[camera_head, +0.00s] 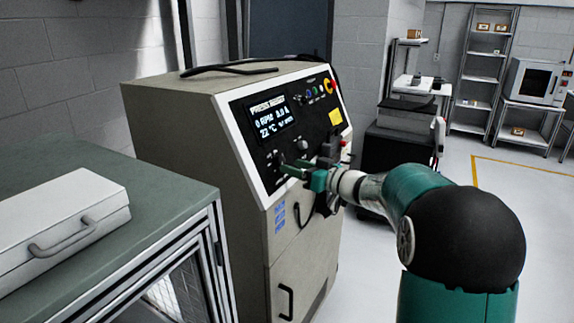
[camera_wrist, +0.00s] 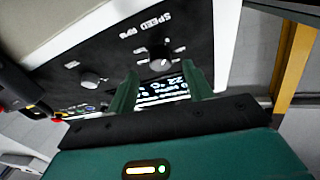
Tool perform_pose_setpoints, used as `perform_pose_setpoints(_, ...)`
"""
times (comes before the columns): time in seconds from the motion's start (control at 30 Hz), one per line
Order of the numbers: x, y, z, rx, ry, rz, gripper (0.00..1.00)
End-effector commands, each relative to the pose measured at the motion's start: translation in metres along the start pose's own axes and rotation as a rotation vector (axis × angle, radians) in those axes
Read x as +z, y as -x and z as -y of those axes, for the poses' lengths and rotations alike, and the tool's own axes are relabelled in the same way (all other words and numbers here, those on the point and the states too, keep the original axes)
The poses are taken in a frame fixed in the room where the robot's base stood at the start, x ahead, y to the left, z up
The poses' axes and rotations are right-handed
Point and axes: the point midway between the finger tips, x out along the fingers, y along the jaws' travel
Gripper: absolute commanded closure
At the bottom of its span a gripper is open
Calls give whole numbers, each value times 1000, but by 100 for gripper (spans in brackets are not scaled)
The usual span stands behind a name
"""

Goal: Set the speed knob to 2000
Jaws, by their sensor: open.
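The speed knob (camera_wrist: 160,56) is a dark round knob under the upside-down label "SPEED RPM" in the wrist view. My gripper (camera_wrist: 161,75) is open, its two green fingers on either side of the knob in the picture; I cannot tell whether they touch it. In the head view my gripper (camera_head: 287,167) is at the lower left of the sloping black control panel (camera_head: 258,155), and the speed knob is hard to make out there. The panel's display (camera_head: 270,116) appears to read 0 RPM, 0.0 A and 22 °C.
A second knob (camera_wrist: 92,80) is beside the speed knob. A green-topped cabinet (camera_head: 160,203) with a white case (camera_head: 65,215) stands at left. Open floor lies right.

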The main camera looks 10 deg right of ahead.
Motion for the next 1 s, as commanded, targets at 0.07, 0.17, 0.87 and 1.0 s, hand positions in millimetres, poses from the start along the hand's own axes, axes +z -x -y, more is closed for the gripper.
perform_pose_setpoints(0.07, 1, -14, 0, -1, 0, 1, 49)
perform_pose_setpoints(0.17, 1, -26, 0, -2, 0, 1, 49)
perform_pose_setpoints(0.87, 0, -35, 0, 0, 0, 1, 93)
perform_pose_setpoints(1.0, 0, -35, 0, 4, -7, 1, 93)
